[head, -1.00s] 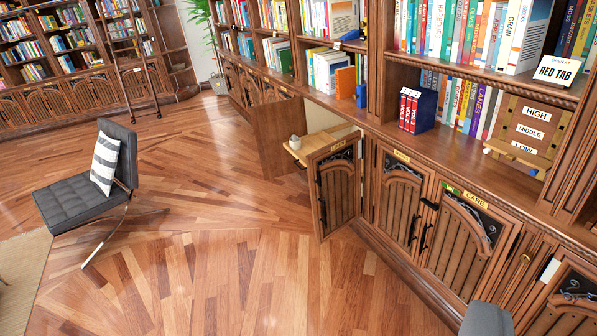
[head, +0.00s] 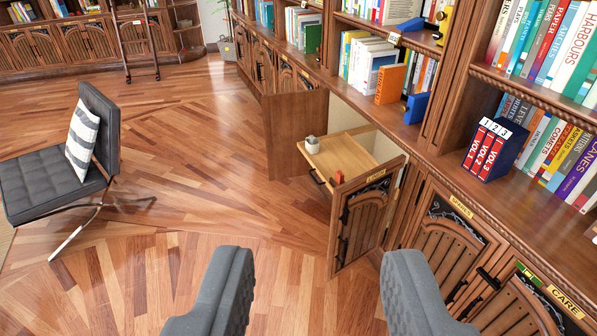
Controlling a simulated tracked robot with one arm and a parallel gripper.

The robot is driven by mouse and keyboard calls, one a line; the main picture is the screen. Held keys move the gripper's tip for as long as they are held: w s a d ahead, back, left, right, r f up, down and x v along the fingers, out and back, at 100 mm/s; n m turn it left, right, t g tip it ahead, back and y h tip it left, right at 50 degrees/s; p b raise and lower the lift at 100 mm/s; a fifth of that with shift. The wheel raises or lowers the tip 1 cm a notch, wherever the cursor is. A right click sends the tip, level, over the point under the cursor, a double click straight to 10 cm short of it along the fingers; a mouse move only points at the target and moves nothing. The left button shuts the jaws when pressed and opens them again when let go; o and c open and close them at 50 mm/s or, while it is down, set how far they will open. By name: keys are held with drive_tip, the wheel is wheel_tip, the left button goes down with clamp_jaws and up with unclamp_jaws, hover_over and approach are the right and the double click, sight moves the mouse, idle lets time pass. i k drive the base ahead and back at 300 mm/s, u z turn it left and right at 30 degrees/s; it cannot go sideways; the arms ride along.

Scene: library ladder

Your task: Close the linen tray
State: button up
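The linen tray looks to be the pale wooden pull-out tray (head: 345,158), slid out of a low cabinet between two open doors; no label on it can be read. A small white pot-like item (head: 312,145) stands at its front left corner. A small red item (head: 338,177) shows near its right side, partly by the open door. A dark handle shows under the tray's front. My gripper (head: 312,290) is in the lower foreground, its two grey fingers wide apart with only floor between them. It is empty and apart from the tray.
An open carved door (head: 362,225) stands to the right of the tray, and another open door (head: 298,135) to its left. A grey chair (head: 70,155) with a striped cushion is at the left. Bookshelves run along the right. The wood floor (head: 190,200) between is clear.

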sight(338, 151)
drive_tip(key=i, duration=0.85)
drive_tip(key=z, duration=0.55)
drive_tip(key=i, duration=2.1)
drive_tip(key=u, duration=0.65)
